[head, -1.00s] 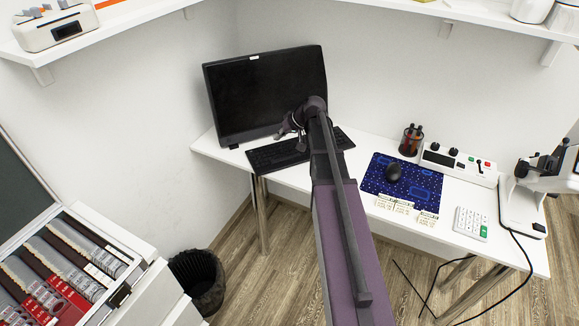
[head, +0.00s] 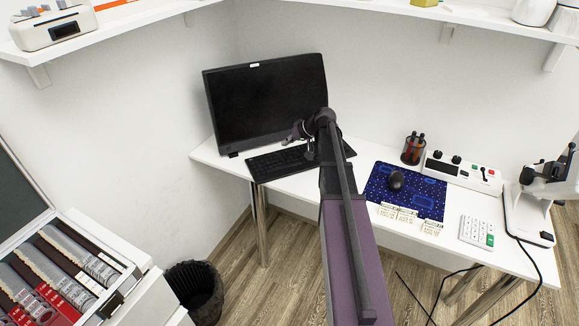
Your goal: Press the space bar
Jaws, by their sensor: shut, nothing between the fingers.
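A black keyboard (head: 274,161) lies on the white desk in front of the black monitor. Its right part is partly covered by my arm. The keys are too small and dark to tell the space bar apart. My gripper (head: 307,153) is shut and empty, over the right-middle part of the keyboard. The arm's end partly hides the gripper. I cannot tell whether the fingertips touch the keys.
The monitor (head: 265,100) stands close behind my gripper. To the right on the desk (head: 360,160) are a mouse (head: 396,181) on a blue mat (head: 425,192), a pen holder (head: 412,148) and a keypad (head: 477,231). A bin (head: 193,290) stands on the floor.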

